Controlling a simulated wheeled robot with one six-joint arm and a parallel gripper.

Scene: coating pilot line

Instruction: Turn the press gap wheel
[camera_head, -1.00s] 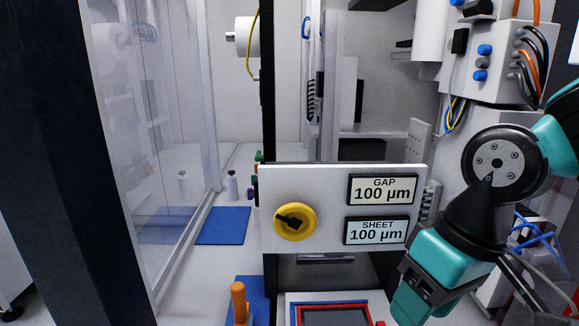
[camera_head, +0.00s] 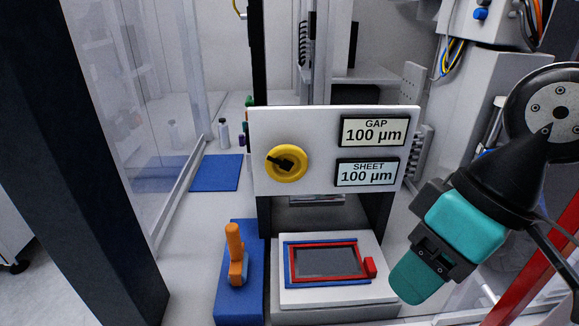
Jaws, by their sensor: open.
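The yellow press gap wheel (camera_head: 286,163) with a black handle sits on the left part of a white panel (camera_head: 315,120). To its right on the panel, the GAP display (camera_head: 375,131) reads 100 µm and the SHEET display (camera_head: 367,173) below it also reads 100 µm. My gripper (camera_head: 416,285) is at the lower right, pointing down and toward the left, apart from the wheel and the panel. Its fingertips are hard to make out, and nothing shows held in it.
Below the panel is a white platform (camera_head: 290,298) with a red and blue frame (camera_head: 328,262). An orange-handled tool (camera_head: 236,255) stands on a blue mat (camera_head: 225,305) to its left. A white bottle (camera_head: 223,134) is by another blue mat (camera_head: 215,175). A dark post (camera_head: 85,180) stands at the left.

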